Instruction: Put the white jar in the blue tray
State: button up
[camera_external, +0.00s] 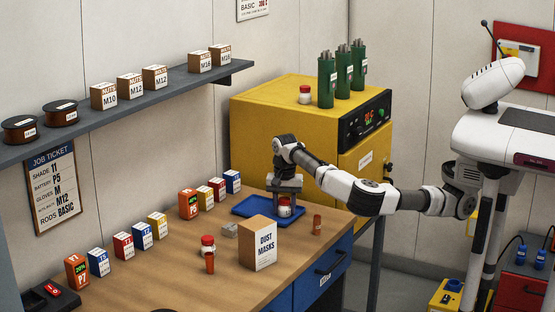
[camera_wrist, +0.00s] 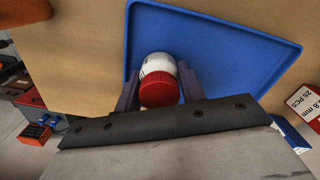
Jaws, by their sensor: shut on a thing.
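The white jar with a red lid (camera_wrist: 158,68) is between the two fingers of my gripper (camera_wrist: 158,88), which is shut on it. In the external view, the jar (camera_external: 284,209) shows below my gripper (camera_external: 286,200), at the right part of the blue tray (camera_external: 248,208). In the wrist view, the blue tray (camera_wrist: 222,50) lies under and around the jar, with its raised rim visible. I cannot tell whether the jar's base touches the tray floor.
A dust masks box (camera_external: 258,243) stands in front of the tray. Several small boxes (camera_external: 188,204) line the back. A yellow cabinet (camera_external: 275,125) is behind, with a third red-lidded jar (camera_external: 305,96) on top.

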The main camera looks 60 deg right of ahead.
aim_at(284, 198)
jog(key=o, duration=0.7)
jog(key=shift+f, duration=0.1)
jog(key=shift+o, duration=0.2)
notch_tip(284, 198, up, 12)
jog(key=shift+r+b, duration=0.15)
jog(key=shift+b, duration=0.15)
